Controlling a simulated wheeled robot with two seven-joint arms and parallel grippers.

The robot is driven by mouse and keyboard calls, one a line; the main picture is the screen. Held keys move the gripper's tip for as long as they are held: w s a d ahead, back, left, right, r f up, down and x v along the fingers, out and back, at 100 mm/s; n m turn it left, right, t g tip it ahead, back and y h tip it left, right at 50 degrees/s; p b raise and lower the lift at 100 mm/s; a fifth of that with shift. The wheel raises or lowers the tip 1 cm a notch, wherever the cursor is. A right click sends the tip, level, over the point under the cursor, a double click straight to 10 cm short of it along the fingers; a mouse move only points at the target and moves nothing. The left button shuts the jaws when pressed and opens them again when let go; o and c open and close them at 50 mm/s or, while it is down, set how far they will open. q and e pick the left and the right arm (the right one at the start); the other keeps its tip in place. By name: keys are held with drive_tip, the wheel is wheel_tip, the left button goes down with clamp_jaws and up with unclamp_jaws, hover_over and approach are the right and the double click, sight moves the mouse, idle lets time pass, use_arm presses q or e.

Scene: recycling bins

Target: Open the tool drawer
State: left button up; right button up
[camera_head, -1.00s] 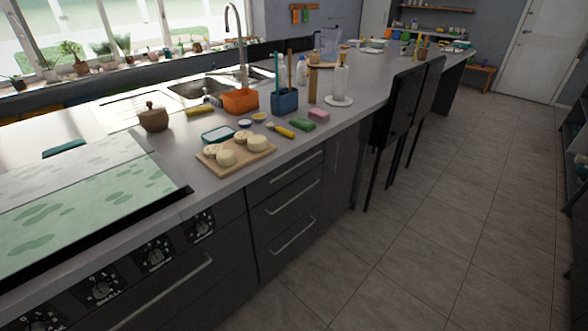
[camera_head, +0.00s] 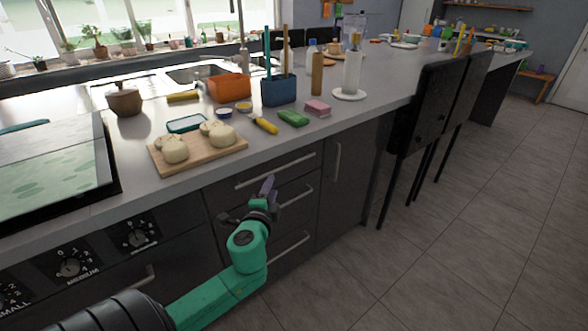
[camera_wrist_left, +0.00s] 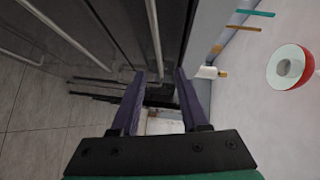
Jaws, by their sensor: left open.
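A stack of dark drawers sits under the counter, all shut; I cannot tell which one is the tool drawer. The top drawer's bar handle (camera_head: 276,172) is just above my left gripper. The middle handle (camera_head: 296,196) and the bottom handle (camera_head: 290,246) are lower. My left gripper (camera_head: 254,199) is open and empty in front of the drawers. In the left wrist view its two purple fingers (camera_wrist_left: 160,78) are apart, and a bar handle (camera_wrist_left: 153,32) runs up from between the fingertips. Contact cannot be told. My right gripper is out of view.
The counter above holds a cutting board (camera_head: 196,158) with pale round food, a green sponge (camera_head: 293,118) and a blue holder (camera_head: 279,93). A cooktop (camera_head: 50,170) is at left. Black chairs (camera_head: 425,110) stand right of the cabinets. The floor (camera_head: 430,270) is clear.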

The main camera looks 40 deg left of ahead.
sight(279, 170)
use_arm(q)
drive_tip(key=x, duration=1.2)
drive_tip(key=shift+w+f+b, duration=0.1)
drive_tip(key=shift+f+b, duration=0.15)
drive_tip(key=shift+b, duration=0.1)
clamp_jaws()
idle(0.5)
